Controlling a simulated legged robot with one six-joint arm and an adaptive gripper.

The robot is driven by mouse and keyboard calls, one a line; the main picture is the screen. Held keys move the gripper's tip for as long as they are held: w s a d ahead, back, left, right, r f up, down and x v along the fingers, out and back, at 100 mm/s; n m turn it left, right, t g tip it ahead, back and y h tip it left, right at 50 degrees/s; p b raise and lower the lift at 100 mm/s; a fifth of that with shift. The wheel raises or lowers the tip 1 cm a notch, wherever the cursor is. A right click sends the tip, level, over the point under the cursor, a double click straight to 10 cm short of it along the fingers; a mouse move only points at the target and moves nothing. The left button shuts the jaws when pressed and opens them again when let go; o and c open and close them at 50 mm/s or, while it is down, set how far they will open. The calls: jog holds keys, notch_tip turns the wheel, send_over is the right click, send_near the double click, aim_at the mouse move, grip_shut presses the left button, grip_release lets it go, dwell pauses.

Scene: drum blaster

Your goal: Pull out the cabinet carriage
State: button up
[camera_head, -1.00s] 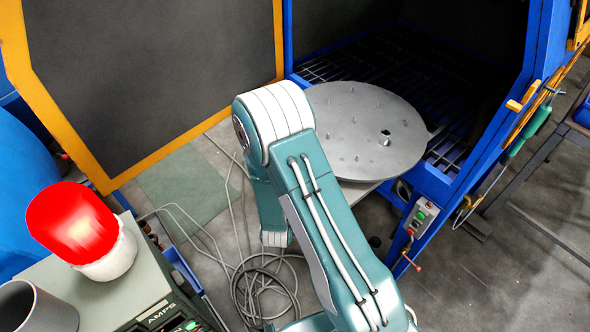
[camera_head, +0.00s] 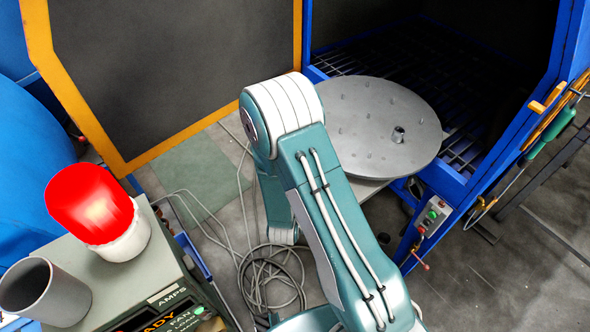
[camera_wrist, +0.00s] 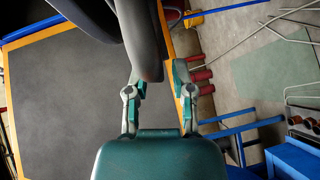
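The cabinet carriage carries a round grey turntable (camera_head: 375,150) with small pegs. In the head view it sits at the mouth of the open blue cabinet (camera_head: 455,185), its near part out past the front edge and its far part over the slatted floor. My arm stands in front of it, and its lower section hides my gripper from the head view. In the wrist view my gripper (camera_wrist: 160,78) has its two green fingers apart. A dark grey curved thing reaches between or just in front of them; I cannot tell what it is or whether they touch it.
The cabinet door (camera_head: 165,70), grey with a yellow frame, stands open at left. Cables (camera_head: 268,278) lie on the floor. A control box (camera_head: 433,214) is on the cabinet's right post.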

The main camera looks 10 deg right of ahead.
jog(key=v, duration=1.1)
jog(key=shift+f, duration=0.25)
jog(key=shift+w, duration=0.15)
notch_tip(320, 180, up, 15)
jog(key=w+a+m+g+y, duration=0.25)
jog(key=m+g+y, duration=0.25)
jog(key=m+y, duration=0.25)
jog(key=s+d+r+m+g, duration=0.1)
jog(key=s+d+r, duration=0.1)
jog(key=s, duration=0.4)
jog(key=s+d+r+m+g+h, duration=0.1)
jog(key=s+d+r+m+g, duration=0.1)
jog(key=s+r, duration=0.3)
jog(key=s+d+r+m+g, duration=0.1)
jog(key=s+d+r, duration=0.3)
jog(key=s, duration=0.3)
jog(key=shift+r, duration=0.2)
